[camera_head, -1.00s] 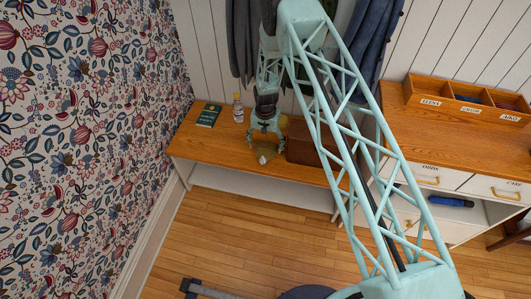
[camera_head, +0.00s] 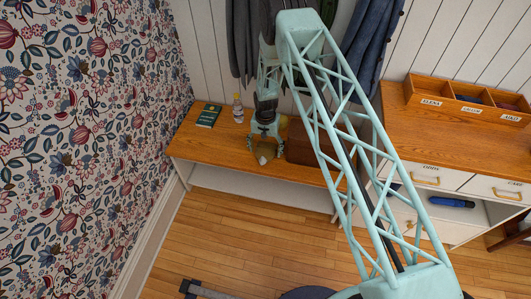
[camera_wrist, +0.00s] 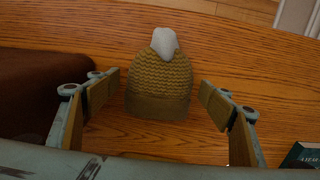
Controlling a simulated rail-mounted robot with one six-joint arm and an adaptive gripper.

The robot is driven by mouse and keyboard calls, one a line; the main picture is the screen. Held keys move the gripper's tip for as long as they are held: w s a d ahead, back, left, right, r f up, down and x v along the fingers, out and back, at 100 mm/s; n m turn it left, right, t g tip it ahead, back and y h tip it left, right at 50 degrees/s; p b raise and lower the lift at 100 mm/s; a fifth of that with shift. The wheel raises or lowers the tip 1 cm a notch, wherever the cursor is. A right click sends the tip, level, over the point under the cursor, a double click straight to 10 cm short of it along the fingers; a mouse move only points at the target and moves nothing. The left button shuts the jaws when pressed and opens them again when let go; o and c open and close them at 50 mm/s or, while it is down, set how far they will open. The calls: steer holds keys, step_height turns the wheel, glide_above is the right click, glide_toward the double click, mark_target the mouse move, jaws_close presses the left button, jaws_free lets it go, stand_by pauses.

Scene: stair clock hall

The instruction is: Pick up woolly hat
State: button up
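The woolly hat (camera_wrist: 160,82) is a mustard knitted cap with a ribbed brim and a pale grey bobble. In the wrist view it rests on the wooden bench top (camera_wrist: 230,50), between the fingers of my gripper (camera_wrist: 158,100). The fingers are open, one on each side of the hat, with bare wood showing between each finger and the hat. In the head view the hat (camera_head: 264,153) is partly hidden behind my gripper (camera_head: 265,143), near the bench's front edge.
A green book (camera_head: 209,115) and a small yellow-capped bottle (camera_head: 238,110) stand left of my gripper. Dark coats (camera_head: 368,50) hang above. A cabinet with a wooden organiser (camera_head: 465,100) is at the right.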

mark_target(266, 151)
steer(key=c, duration=0.8)
steer(key=shift+r, duration=0.15)
steer(key=shift+r+p, duration=0.35)
steer(key=shift+r, duration=1.15)
steer(key=shift+s+d+r, duration=0.1)
steer(key=shift+s+r, duration=0.1)
steer(key=shift+s, duration=0.05)
steer(key=s+d+r+p, duration=0.1)
steer(key=s+d, duration=0.3)
steer(key=s, duration=1)
steer(key=shift+s+r+p, duration=0.2)
steer(key=shift+s+p, duration=0.15)
steer(key=shift+s, duration=0.05)
steer(key=shift+d, duration=0.1)
